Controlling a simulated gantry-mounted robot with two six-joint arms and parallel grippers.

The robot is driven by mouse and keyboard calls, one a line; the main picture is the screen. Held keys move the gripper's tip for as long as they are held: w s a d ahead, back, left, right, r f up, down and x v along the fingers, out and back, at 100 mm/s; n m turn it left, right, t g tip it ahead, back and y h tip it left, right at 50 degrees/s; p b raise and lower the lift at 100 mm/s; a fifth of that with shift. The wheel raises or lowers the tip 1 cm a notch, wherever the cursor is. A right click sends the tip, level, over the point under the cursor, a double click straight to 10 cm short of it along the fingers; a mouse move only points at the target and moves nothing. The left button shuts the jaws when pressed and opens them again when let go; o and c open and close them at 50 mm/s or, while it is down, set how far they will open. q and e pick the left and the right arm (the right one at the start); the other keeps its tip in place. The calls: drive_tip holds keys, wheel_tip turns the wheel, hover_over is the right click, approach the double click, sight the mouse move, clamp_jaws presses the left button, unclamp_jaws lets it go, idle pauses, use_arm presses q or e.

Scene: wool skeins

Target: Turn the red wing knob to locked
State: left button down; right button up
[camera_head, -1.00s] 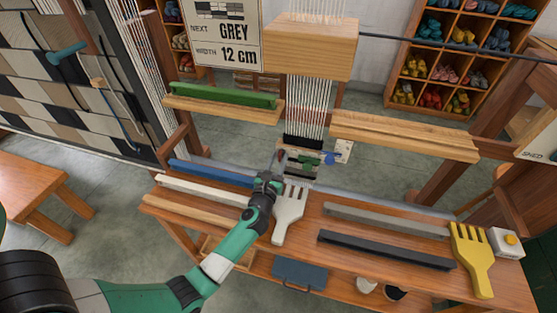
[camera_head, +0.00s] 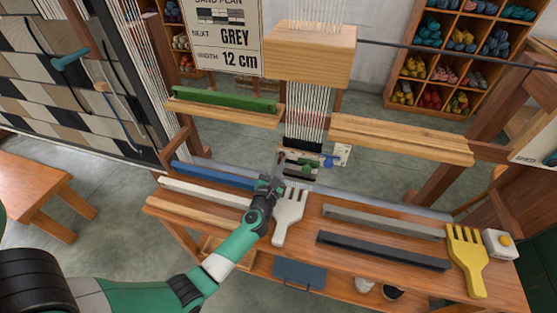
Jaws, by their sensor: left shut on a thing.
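The small red wing knob (camera_head: 281,156) is at the left end of the dark block under the hanging white warp threads, mostly hidden by my gripper. My left gripper (camera_head: 279,167) reaches it from the lower left and is shut on it. How far the knob is turned is too small to tell. A green knob (camera_head: 305,168) and a blue knob (camera_head: 331,161) sit to its right on the same block. My right gripper is not in view.
A white comb (camera_head: 290,215) lies just below my left gripper. Blue (camera_head: 212,174) and grey (camera_head: 385,222) bars lie on the wooden bench. A yellow comb (camera_head: 467,258) is at the right. A pale wooden block (camera_head: 310,55) hangs above the knobs.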

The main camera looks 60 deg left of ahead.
use_arm(q)
drive_tip(key=m+p, duration=0.2)
drive_tip(key=m, duration=0.1)
drive_tip(key=shift+r+m, duration=0.15)
drive_tip(key=shift+m, duration=0.15)
drive_tip(key=m+p, duration=0.1)
drive_tip(key=m, duration=0.2)
drive_tip(key=shift+w+m+p, duration=0.1)
drive_tip(key=shift+m+p, duration=0.2)
drive_tip(key=shift+p, duration=0.1)
drive_tip(key=m+p, duration=0.1)
drive_tip(key=m, duration=0.2)
drive_tip(key=shift+d+m, duration=0.1)
drive_tip(key=shift+m, duration=0.3)
drive_tip(key=shift+f+m+p, duration=0.2)
drive_tip(key=shift+m+p, duration=0.3)
drive_tip(key=shift+m, duration=0.5)
drive_tip(key=shift+f+m+p, duration=0.15)
drive_tip(key=shift+m+p, duration=0.3)
drive_tip(key=shift+m, duration=0.55)
drive_tip(key=c, duration=0.9)
unclamp_jaws()
drive_tip(key=shift+w, duration=0.1)
